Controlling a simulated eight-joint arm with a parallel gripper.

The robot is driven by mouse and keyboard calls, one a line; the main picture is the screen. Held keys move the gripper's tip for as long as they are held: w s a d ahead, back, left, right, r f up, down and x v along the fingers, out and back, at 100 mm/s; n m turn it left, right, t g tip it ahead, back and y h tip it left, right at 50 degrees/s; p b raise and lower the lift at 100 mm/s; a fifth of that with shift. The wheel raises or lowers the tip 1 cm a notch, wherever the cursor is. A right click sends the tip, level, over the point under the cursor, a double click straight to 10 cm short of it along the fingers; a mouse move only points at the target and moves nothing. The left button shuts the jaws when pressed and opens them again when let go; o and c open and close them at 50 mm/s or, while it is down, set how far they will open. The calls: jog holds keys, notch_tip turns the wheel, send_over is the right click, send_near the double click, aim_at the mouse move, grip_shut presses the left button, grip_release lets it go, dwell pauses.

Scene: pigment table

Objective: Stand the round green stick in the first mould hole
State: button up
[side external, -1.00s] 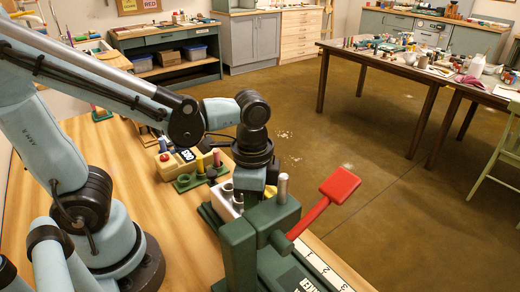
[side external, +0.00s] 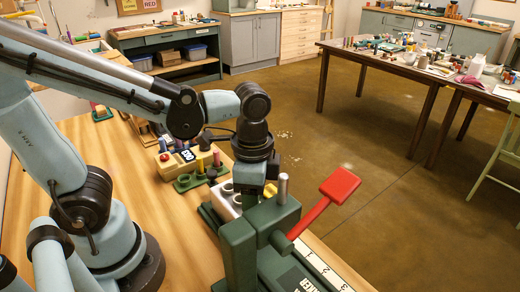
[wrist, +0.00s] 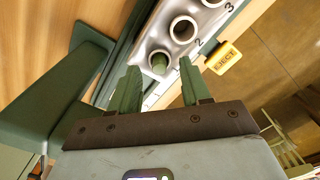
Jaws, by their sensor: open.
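The light grey mould (wrist: 211,19) has a row of round holes, with the numbers 2 and 3 showing beside it in the wrist view. The round green stick (wrist: 158,65) shows as a green end inside the ring of the hole nearest my gripper, at the number 1 end of the row. How deep it sits is hard to tell. My gripper (wrist: 160,80) is open, with one green finger on either side of that hole and apart from the stick. In the side external view the mould (side external: 222,200) is partly hidden behind the green press and my gripper.
A green press (side external: 240,250) with a red lever (side external: 340,184) stands close in front of my gripper. A yellow EJECT tab (wrist: 223,57) lies beside the mould. The wooden table at left is mostly clear.

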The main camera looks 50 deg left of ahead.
notch_tip(320, 180, up, 11)
dwell(0.6)
jog(key=shift+f, duration=0.1)
dwell(0.5)
jog(key=w+a+f+n+t, duration=0.3)
jog(key=a+f+n+t, duration=0.3)
jog(key=n, duration=0.3)
jog(key=shift+w+a+f+t, duration=0.15)
jog(key=shift+a+f+t, duration=0.1)
jog(key=shift+a+t, duration=0.5)
